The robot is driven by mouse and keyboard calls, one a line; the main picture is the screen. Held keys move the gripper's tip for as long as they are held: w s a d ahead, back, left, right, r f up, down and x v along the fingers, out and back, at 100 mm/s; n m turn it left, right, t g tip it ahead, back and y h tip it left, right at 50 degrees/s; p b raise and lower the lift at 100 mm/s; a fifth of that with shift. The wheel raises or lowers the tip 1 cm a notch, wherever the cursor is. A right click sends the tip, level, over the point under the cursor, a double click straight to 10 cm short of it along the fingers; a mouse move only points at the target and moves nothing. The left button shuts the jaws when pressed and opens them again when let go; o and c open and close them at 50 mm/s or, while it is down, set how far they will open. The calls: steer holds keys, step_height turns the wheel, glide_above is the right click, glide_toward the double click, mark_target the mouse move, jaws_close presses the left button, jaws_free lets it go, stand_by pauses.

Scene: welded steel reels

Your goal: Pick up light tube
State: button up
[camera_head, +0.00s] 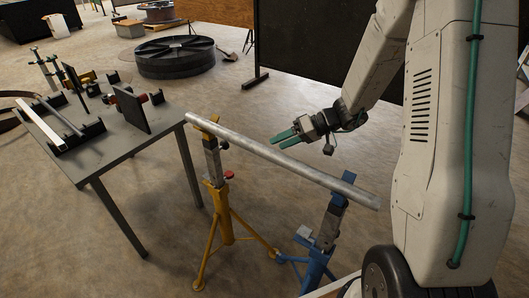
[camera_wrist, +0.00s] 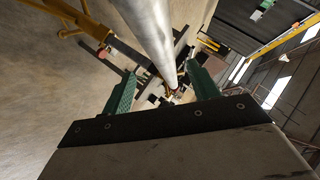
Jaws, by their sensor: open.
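A long pale grey metal tube (camera_head: 300,163) lies across a yellow stand (camera_head: 219,190) and a blue stand (camera_head: 326,228), sloping down to the right in the head view. My gripper (camera_head: 278,141) is open, with two green fingers pointing left, and shows just above the tube's middle, with no visible contact. In the wrist view the tube (camera_wrist: 152,35) runs from the top edge toward the gap between the open fingers (camera_wrist: 161,72). Whether it lies between them in depth I cannot tell.
A dark table (camera_head: 115,158) at left carries a pale bar (camera_head: 41,123), a darker bar, clamps and upright plates. A black reel (camera_head: 175,56) lies on the floor behind. A dark panel (camera_head: 310,45) stands behind my arm. Bare floor lies between table and stands.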

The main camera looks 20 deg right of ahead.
mark_target(269, 148)
steer(key=x, duration=0.5)
steer(key=shift+s+a, duration=0.15)
steer(key=shift+s, duration=0.2)
jaws_close()
steer(key=shift+r, duration=0.1)
step_height(269, 148, up, 10)
stand_by(1.1)
